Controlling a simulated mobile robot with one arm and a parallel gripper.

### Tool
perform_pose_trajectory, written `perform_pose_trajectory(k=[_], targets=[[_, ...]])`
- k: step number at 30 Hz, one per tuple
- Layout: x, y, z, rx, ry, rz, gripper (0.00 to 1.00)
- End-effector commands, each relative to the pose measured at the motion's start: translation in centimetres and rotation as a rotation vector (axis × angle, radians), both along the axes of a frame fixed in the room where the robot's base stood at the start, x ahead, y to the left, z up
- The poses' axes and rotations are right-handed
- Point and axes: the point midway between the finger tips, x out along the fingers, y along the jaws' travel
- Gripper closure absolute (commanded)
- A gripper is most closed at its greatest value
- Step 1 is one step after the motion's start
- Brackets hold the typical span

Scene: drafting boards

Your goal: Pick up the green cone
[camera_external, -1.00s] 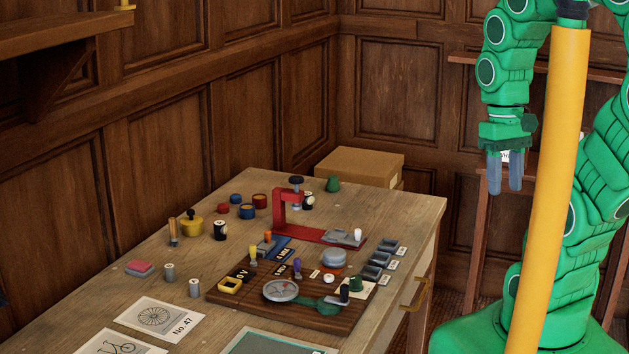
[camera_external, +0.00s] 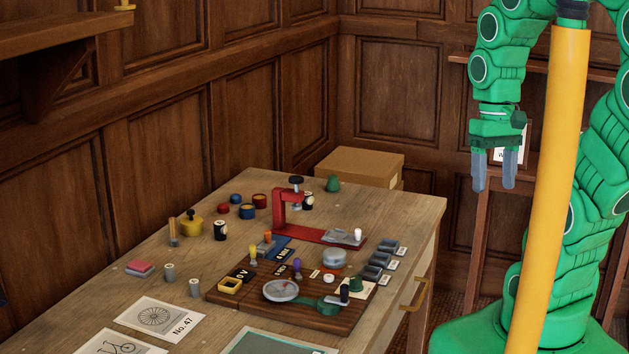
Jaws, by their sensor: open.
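A small green cone-like piece (camera_external: 333,184) stands at the back corner of the wooden table, close to a cardboard box. A second small dark green piece (camera_external: 356,284) sits on a pale card on the dark board. I cannot tell for sure which is the green cone. My gripper (camera_external: 494,184) points down with its two grey fingers apart and nothing between them. It hangs in the air to the right of the table, higher than the tabletop and well away from both green pieces.
A red clamp-like stand (camera_external: 285,210) rises just in front of the rear green piece. The dark board (camera_external: 235,302) holds knobs and a dial. The cardboard box (camera_external: 360,165) is behind the table. Several small pots and cards lie on the left side.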

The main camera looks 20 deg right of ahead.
Motion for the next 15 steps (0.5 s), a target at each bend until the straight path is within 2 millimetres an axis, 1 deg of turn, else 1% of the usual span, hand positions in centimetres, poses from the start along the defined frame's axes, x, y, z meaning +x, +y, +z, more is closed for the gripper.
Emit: perform_pose_trajectory(k=[6, 11, 15], targets=[[4.5, 3.6, 0.2, 0.117, 0.013, -0.087, 0.35], [8.0, 6.3, 0.4, 0.205, 0.029, -0.166, 0.35], [11.2, 8.4, 0.5, 0.283, 0.046, -0.241, 0.35]])
